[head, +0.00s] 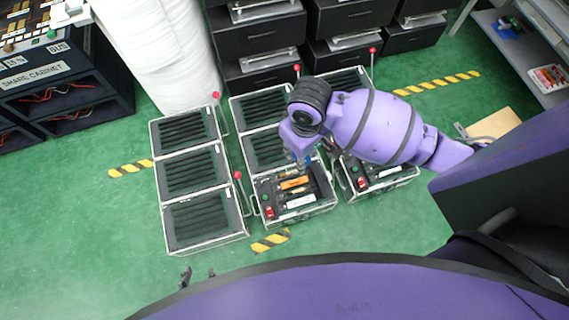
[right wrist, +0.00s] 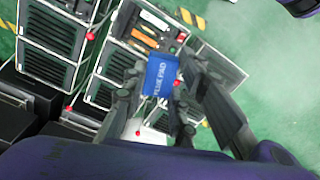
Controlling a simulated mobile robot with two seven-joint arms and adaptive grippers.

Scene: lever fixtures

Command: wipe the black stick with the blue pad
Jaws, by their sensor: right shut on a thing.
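A blue pad (right wrist: 158,79) with white lettering is held between the fingers of my right gripper (right wrist: 162,72) in the right wrist view. In the head view my purple right arm hides most of that gripper, above the middle row of cases. An open case (head: 293,197) with several tools, an orange one (head: 294,183) among them, lies just below it. I cannot tell for sure which thing is the black stick. My left gripper (head: 198,277) shows only as two dark fingertips, apart and empty, at the bottom of the head view.
Several cases with dark slotted panels (head: 196,170) stand on the green floor, with upright red-knobbed levers (head: 216,96) beside them. Black cabinets (head: 257,40) and a white wrapped column (head: 150,55) stand behind.

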